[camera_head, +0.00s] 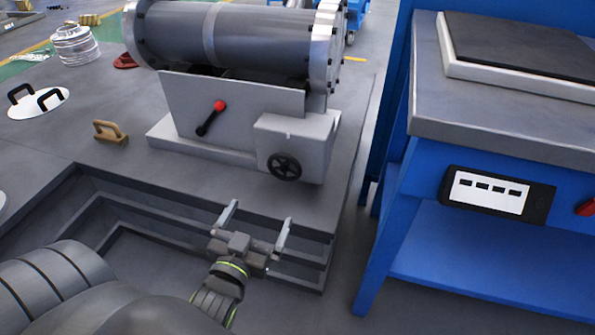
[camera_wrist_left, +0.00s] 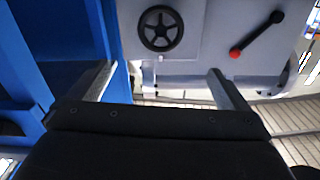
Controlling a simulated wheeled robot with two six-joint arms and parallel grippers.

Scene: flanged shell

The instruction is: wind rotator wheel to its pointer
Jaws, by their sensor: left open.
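The black spoked rotator wheel (camera_head: 285,166) sits on the front of a light grey box (camera_head: 300,140) on the stand under the flanged shell (camera_head: 240,38). It also shows in the left wrist view (camera_wrist_left: 161,28), beyond the fingers. I cannot make out a pointer clearly; a small pale piece (camera_wrist_left: 160,60) shows below the wheel in the wrist view. My left gripper (camera_head: 256,222) is open and empty, in front of and below the wheel, apart from it. My right gripper is not in view.
A black lever with a red knob (camera_head: 219,105) is left of the wheel. A blue workbench (camera_head: 400,190) stands close on the right. A tan-handled block (camera_head: 110,132) and a white lid with black handles (camera_head: 38,103) lie left. The open bench frame (camera_head: 180,215) surrounds my arm.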

